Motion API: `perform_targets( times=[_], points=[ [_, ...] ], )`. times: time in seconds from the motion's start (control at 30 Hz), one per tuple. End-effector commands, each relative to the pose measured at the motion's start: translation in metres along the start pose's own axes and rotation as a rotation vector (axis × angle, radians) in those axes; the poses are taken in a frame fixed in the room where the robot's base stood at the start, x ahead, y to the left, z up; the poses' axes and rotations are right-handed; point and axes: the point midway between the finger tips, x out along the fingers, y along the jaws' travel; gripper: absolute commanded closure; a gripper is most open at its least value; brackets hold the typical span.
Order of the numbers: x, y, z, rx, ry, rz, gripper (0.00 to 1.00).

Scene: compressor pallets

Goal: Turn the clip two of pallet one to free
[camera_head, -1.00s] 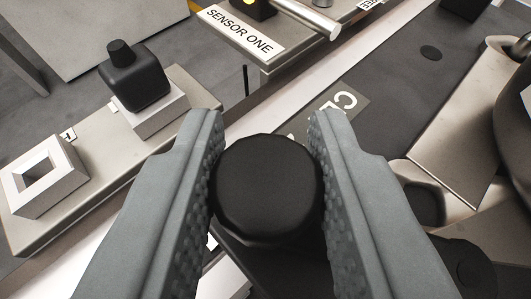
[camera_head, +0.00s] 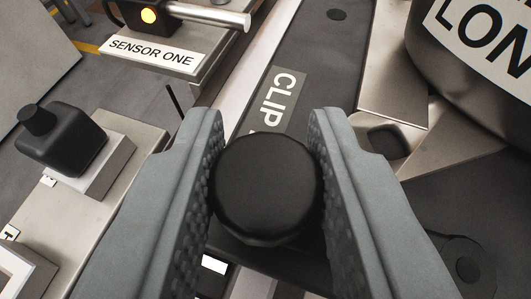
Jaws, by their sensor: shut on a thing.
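My gripper (camera_head: 266,165) fills the lower middle of the view. Its two grey ribbed fingers are shut on a round black knob (camera_head: 266,188), one finger on each side of it. The knob stands over a dark part of the pallet. The lower part of the clip is mostly hidden by the knob and fingers.
A sensor unit with a yellow light and metal rod (camera_head: 207,15) stands at upper left, above a "SENSOR ONE" label (camera_head: 152,53). A black block-shaped part (camera_head: 62,139) sits on a bench at left. A large dark cylinder (camera_head: 470,60) with a white label rises at upper right.

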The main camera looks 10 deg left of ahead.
Motion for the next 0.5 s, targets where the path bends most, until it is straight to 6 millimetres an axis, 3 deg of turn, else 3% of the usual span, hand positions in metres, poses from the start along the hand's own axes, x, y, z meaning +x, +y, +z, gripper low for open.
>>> perform_targets(
  times=[0.37, 0.4, 0.5],
  points=[
    [0.0000, 0.0002, -0.0004, 0.002, 0.000, 0.005, 1.00],
    [0.0000, 0.0001, -0.0004, 0.002, 0.000, 0.005, 0.71],
    [0.0000, 0.0001, -0.0004, 0.002, 0.000, 0.005, 0.51]
  ],
)
